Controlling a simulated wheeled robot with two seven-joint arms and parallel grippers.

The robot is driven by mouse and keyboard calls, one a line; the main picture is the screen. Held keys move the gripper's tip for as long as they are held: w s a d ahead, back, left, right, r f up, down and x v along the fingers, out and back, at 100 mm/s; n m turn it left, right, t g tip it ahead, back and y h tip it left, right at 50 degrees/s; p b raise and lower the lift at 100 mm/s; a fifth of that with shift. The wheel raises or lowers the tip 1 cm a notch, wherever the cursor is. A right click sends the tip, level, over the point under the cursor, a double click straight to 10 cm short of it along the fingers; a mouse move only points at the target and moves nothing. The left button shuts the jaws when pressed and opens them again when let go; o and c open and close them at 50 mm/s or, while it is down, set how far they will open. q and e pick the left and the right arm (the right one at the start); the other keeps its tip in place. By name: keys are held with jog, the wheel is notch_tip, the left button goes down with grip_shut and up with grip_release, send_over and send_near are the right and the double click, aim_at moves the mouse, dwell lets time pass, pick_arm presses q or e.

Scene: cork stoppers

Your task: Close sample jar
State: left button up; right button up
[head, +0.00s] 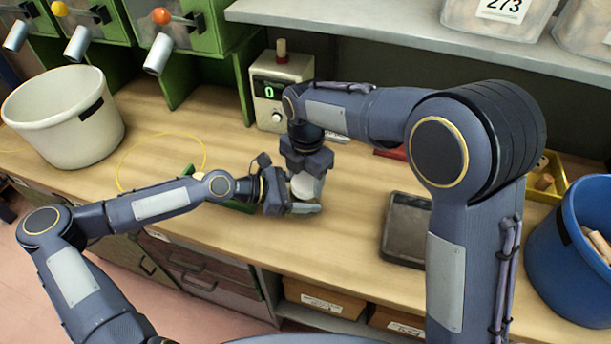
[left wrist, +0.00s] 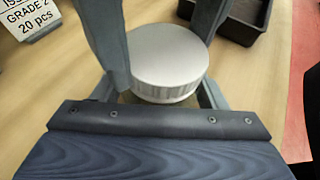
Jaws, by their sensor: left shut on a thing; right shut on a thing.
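The sample jar's pale round lid (left wrist: 167,55), with a ribbed edge, shows in the left wrist view. It also shows in the head view (head: 304,187). The lid lies level at the top of the jar, whose body is mostly hidden below it. I cannot tell whether it is fully seated. My left gripper (head: 305,207) is shut on the jar from the left, low over the bench. My right gripper (head: 309,178) reaches down from above and is shut on the lid, with a finger on each side.
A grey scale or tray (head: 407,228) lies to the right on the wooden bench. A display box (head: 280,88) reading 0 stands behind the grippers. A white bucket (head: 62,115) is at left, a blue bin (head: 575,250) at right. A shelf (head: 400,38) overhangs the back.

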jog(key=m, duration=0.9)
jog(key=shift+m, duration=0.4)
jog(key=m, duration=1)
jog(key=shift+a+m, duration=0.1)
jog(key=shift+m, duration=0.2)
jog(key=o, duration=1)
jog(key=shift+c, duration=0.2)
jog(key=shift+o, duration=0.6)
jog(key=shift+s+a, duration=0.15)
